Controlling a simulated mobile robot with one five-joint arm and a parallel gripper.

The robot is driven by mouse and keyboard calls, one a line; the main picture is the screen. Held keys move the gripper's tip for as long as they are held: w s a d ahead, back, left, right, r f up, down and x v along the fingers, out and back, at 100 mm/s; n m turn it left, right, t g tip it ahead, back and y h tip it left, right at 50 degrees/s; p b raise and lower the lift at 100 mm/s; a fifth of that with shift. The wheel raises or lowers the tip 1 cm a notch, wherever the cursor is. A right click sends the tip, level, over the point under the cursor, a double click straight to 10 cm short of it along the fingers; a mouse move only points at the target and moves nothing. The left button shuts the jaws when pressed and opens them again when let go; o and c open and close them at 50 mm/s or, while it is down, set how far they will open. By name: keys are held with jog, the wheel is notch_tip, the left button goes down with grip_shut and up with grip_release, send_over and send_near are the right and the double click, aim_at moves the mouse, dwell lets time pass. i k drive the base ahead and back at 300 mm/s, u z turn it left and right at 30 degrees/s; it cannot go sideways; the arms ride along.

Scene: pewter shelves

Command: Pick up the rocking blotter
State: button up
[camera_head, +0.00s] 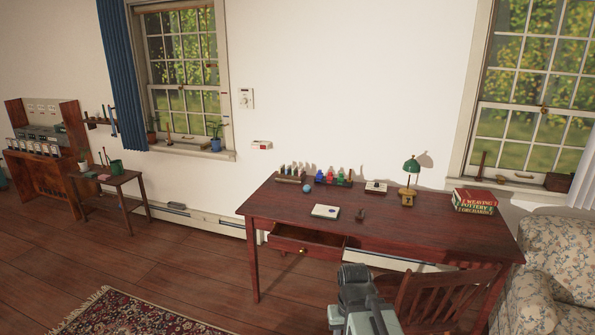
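A small dark brown piece with a narrow top (360,214) stands on the reddish-brown desk (440,222) near its front edge. It looks like the rocking blotter, but it is too small to be sure. Another small object, pale with a dark knob-like top (376,187), sits farther back, so I cannot rule it out. My grey and black arm rises at the bottom centre, in front of the desk. Its dark end, seemingly my gripper (355,282), is below and apart from the desktop objects. Its fingers cannot be made out.
A desk drawer (307,242) stands open at the front left. A wooden chair (440,298) is to the right of my arm. Floor is free at left.

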aim_at(359, 213)
jog(key=u, duration=0.25)
jog(key=i, duration=3.15)
jog(key=u, duration=0.25)
